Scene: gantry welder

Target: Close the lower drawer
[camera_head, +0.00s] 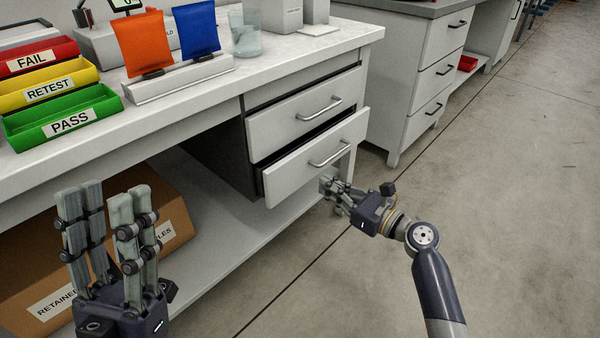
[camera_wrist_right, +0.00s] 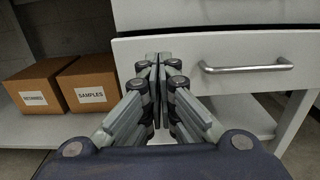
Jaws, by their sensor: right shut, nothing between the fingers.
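The lower drawer (camera_head: 292,172) stands pulled out under the workbench, further out than the upper drawer (camera_head: 284,124). Its bar handle (camera_head: 330,155) faces the aisle. In the right wrist view the lower drawer front (camera_wrist_right: 225,50) fills the right side, with its handle (camera_wrist_right: 247,67) right of my fingers. My right gripper (camera_head: 328,184) is shut and empty, its fingertips (camera_wrist_right: 153,62) pointing at the left part of the drawer front. I cannot tell if they touch it. My left gripper (camera_head: 104,207) is open and empty, near the bench's front at the lower left.
Cardboard boxes (camera_wrist_right: 92,78) sit on the low shelf (camera_head: 235,220) left of the drawers. FAIL, RETEST and PASS bins (camera_head: 62,122) and orange and blue pouches stand on the bench top (camera_head: 190,95). Another drawer cabinet (camera_head: 400,100) stands behind. The floor (camera_head: 500,220) at right is clear.

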